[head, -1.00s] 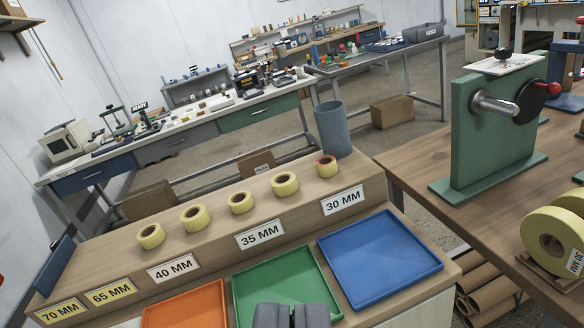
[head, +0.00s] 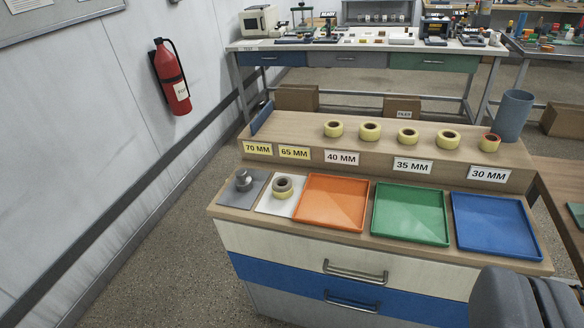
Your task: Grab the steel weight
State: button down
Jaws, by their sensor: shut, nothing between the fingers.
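A small grey metal weight (head: 243,180) stands on a grey square plate (head: 252,200) at the left end of the drawer cabinet's top, below the 70 MM label. It looks like the steel weight. My gripper (head: 530,290) shows at the bottom right, cut off by the picture edge. It is shut and empty, in front of the cabinet's right end and well apart from the weight. Nothing hides the weight.
A tape roll (head: 283,187) sits on a white plate right beside the weight. Orange (head: 330,222), green (head: 408,238) and blue (head: 492,250) trays lie further right. A raised shelf (head: 385,147) with several tape rolls stands behind. Open floor (head: 170,270) lies left of the cabinet.

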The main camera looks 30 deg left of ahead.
aim_at(243, 182)
jog(key=k, duration=0.55)
jog(key=u, duration=0.3)
jog(key=i, duration=0.6)
jog(key=u, duration=0.75)
jog(key=i, duration=1.25)
jog(key=u, duration=0.3)
